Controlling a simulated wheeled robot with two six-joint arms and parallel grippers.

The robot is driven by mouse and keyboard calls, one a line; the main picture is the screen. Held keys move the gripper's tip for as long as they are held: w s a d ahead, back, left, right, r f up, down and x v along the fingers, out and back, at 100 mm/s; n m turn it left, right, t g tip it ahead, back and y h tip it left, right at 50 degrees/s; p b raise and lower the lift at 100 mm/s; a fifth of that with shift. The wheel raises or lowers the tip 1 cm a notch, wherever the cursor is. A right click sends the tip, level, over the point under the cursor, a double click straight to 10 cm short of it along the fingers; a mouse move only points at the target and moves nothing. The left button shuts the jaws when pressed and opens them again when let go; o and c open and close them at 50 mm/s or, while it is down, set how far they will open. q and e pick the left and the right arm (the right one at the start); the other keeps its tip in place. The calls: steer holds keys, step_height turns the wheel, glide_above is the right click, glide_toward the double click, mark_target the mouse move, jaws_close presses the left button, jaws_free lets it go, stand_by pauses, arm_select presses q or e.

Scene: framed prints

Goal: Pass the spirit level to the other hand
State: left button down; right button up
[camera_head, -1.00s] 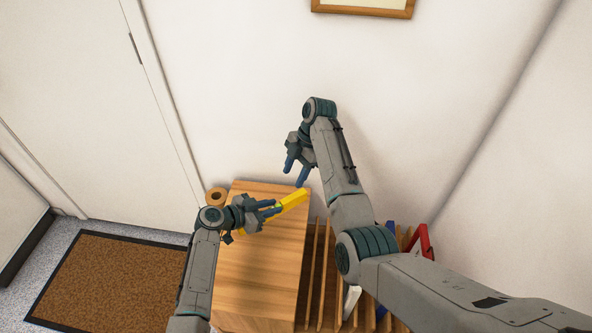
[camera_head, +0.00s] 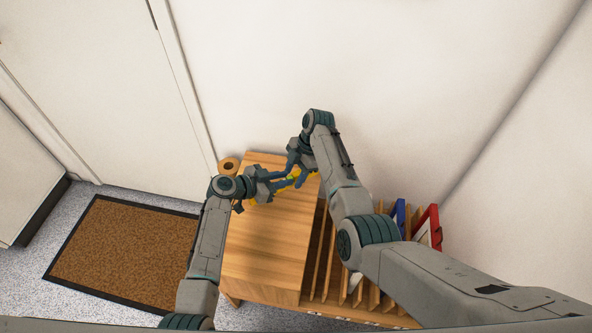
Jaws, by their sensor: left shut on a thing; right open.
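The yellow spirit level (camera_head: 285,184) is held above the wooden cabinet top, mostly hidden between my two grippers. My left gripper (camera_head: 281,183) is shut on it from the left. My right gripper (camera_head: 299,178) is open and comes down from above at the level's right part, with its fingers close to the level. Whether those fingers touch it cannot be told.
The wooden cabinet (camera_head: 262,245) has a slotted rack on its right side holding a red frame (camera_head: 434,222) and a blue frame (camera_head: 400,213). A tape roll (camera_head: 229,165) is at the cabinet's back left corner. A brown doormat (camera_head: 120,246) lies on the floor. A white wall stands behind.

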jaws_close()
arm_select(q)
steer(key=c, duration=1.2)
jaws_free()
steer(key=shift+o, duration=0.2)
